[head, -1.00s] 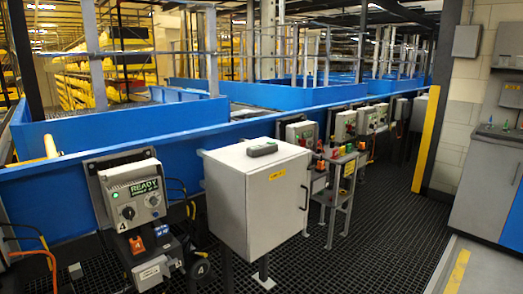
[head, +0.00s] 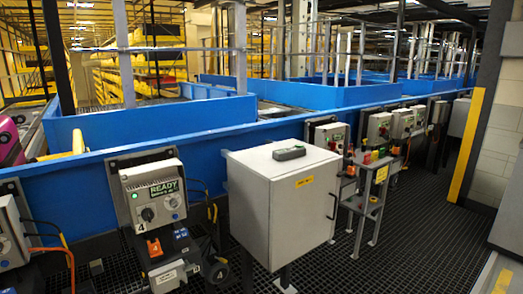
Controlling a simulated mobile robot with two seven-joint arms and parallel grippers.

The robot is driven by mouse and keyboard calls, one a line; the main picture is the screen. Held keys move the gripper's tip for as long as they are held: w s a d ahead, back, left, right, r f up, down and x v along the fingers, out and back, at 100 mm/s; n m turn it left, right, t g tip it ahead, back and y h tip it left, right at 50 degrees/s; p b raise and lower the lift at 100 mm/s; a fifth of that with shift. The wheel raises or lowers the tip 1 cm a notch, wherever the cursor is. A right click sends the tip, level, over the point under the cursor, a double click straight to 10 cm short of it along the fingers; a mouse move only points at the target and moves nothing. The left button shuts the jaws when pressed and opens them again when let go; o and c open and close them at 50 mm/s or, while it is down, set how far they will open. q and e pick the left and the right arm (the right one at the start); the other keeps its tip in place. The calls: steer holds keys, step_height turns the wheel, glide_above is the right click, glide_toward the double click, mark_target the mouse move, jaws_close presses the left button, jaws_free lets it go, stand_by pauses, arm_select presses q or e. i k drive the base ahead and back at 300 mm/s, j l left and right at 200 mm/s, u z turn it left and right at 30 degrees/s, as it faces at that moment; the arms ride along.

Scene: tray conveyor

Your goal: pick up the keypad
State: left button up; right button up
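A small dark grey keypad (head: 289,153) with a greenish patch lies flat on top of a light grey metal cabinet (head: 276,203). It is near the middle of the head view, towards the back of the cabinet top. Neither of my grippers shows in the head view.
A control box reading READY (head: 155,194) stands left of the cabinet. A small stand with coloured items (head: 376,185) is to its right. The blue conveyor wall (head: 85,185) runs behind. Dark grated floor (head: 330,272) lies in front on the right.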

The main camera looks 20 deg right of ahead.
mark_target(286, 154)
steer(key=i+l+u, duration=0.15)
steer(key=l, duration=0.2)
steer(key=i+l+u, duration=0.15)
steer(key=l, duration=0.2)
steer(key=i+l+u, duration=0.15)
steer(key=l, duration=0.2)
steer(key=i+l+u, duration=0.15)
steer(key=l, duration=0.25)
steer(key=i+l, duration=0.15)
steer(key=l, duration=0.2)
steer(key=i+l, duration=0.1)
steer(key=l, duration=0.3)
steer(key=i+l, duration=0.15)
steer(key=l, duration=0.2)
steer(key=i+l, duration=0.1)
steer(key=l, duration=0.3)
steer(key=i+l+u, duration=0.1)
steer(key=l, duration=0.25)
steer(key=i+l, duration=0.15)
steer(key=l, duration=0.25)
steer(key=j, duration=0.7)
steer(key=i, duration=0.05)
